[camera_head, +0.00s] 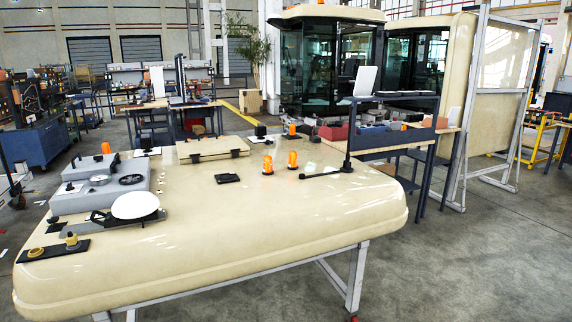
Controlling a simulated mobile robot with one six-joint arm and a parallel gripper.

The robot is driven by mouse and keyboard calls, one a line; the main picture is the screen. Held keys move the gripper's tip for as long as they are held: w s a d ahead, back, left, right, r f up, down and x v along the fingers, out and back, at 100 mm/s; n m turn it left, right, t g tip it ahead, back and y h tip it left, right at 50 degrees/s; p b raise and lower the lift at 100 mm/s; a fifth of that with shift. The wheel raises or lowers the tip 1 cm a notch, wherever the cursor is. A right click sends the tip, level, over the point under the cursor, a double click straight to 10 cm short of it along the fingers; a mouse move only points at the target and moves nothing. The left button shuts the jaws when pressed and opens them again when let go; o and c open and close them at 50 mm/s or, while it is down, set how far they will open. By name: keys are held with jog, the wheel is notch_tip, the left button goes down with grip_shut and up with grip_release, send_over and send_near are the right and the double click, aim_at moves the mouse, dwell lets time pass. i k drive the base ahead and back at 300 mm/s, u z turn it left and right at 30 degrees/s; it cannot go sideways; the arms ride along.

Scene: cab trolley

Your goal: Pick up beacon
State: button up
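Two small orange beacons stand upright close together on the cream cab roof panel (230,245). The left beacon (267,166) is slightly nearer the middle, and the right beacon (292,160) is just beside it. Another orange piece (106,148) shows on the grey unit at the left, and one more (292,130) shows behind the panel's far edge; I cannot tell whether these are beacons too. My gripper is not in view.
The panel rests on a grey trolley frame (357,280). It carries a grey unit (100,187), a white disc (135,205), a flat black item (227,178), a hatch (212,149) and a black rod (322,173). A dark shelf bench (388,142) stands behind right. Floor at lower right is clear.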

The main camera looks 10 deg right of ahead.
aim_at(292, 162)
jog(key=z, duration=0.1)
jog(key=i, duration=0.95)
jog(key=u, duration=0.05)
